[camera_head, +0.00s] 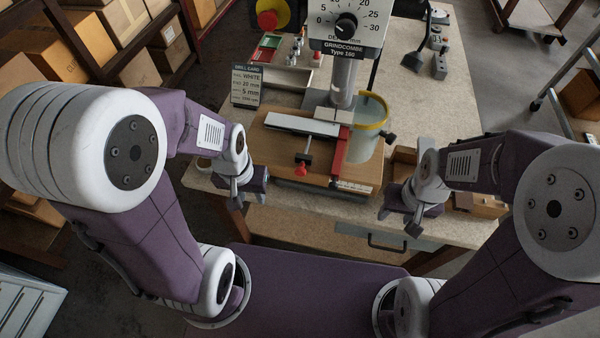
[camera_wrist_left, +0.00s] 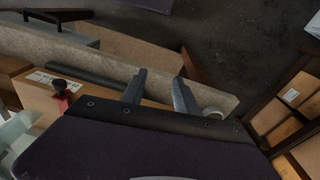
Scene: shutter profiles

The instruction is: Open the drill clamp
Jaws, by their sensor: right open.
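The drill stand (camera_head: 343,85) stands on a wooden board (camera_head: 262,148) on the table. A white profile (camera_head: 303,125) lies across the board. A red bar (camera_head: 342,150) stands at the profile's right end. A clamp part with a black crosspiece and red tip (camera_head: 301,167) sits at the board's front. A red piece with a black knob (camera_wrist_left: 63,90) shows in the left wrist view. My left gripper (camera_head: 252,188) is left of the board, apart from it; its fingers (camera_wrist_left: 158,92) are spread with nothing between. My right gripper (camera_head: 408,222) is open and empty, right of the board.
A yellow-rimmed clear container (camera_head: 372,112) stands behind the red bar. Small cardboard boxes (camera_head: 484,206) are right of my right gripper. A drawer handle (camera_head: 388,246) is at the table's front.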

